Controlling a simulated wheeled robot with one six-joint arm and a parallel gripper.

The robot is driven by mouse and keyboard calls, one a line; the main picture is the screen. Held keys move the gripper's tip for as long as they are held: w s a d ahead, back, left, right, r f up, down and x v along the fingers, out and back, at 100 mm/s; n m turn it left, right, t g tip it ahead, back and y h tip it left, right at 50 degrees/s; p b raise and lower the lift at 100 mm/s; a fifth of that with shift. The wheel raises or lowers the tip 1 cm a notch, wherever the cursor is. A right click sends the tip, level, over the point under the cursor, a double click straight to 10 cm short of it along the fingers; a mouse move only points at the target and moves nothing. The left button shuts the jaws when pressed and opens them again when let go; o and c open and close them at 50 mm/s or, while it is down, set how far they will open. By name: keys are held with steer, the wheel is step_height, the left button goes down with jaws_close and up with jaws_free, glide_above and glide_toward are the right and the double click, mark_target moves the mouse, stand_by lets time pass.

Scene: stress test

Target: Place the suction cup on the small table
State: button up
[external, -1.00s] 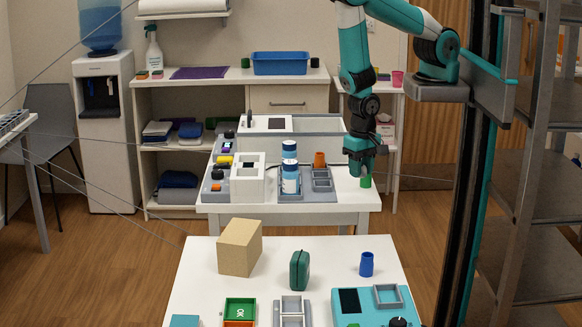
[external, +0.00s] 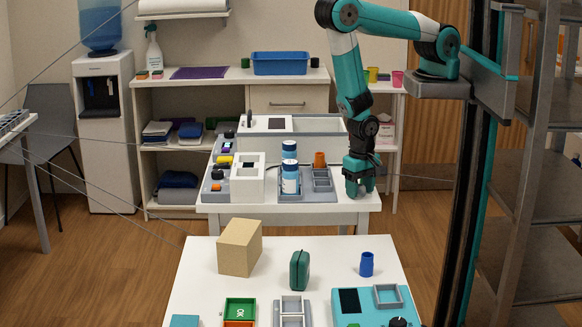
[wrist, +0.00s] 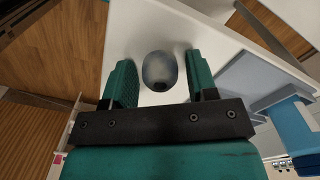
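A rounded grey-blue object with a dark spot at its near end, which looks like the suction cup (wrist: 160,70), stands on a white tabletop in the wrist view. My gripper (wrist: 163,62) is open, with one green finger on each side of it and narrow gaps between. In the external view my gripper (external: 359,190) is low over the right front corner of the middle white table (external: 290,207) and hides the object. A small white table (external: 384,86) with a yellow cup (external: 373,74) and a pink cup (external: 397,79) stands behind my arm.
Grey trays (external: 322,180), an orange cup (external: 319,159) and blue-and-white bottles (external: 290,180) stand left of my gripper. The near table (external: 335,245) holds a cardboard box (external: 240,247) and a blue cup (external: 366,264). A shelf rack (external: 540,200) stands at the right.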

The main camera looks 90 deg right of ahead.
steer(key=shift+o, duration=0.2)
step_height(320, 180, up, 12)
steer(key=b, duration=0.3)
step_height(320, 180, up, 16)
steer(key=n+y, duration=0.3)
steer(key=n, duration=0.6)
glide_above(360, 185)
steer(key=a, duration=0.3)
steer(key=s+r+n+y, duration=0.1)
steer(key=s+r+n, duration=0.4)
steer(key=r+n, duration=0.4)
steer(key=shift+s+d+r, duration=0.25)
steer(key=shift+r, duration=0.3)
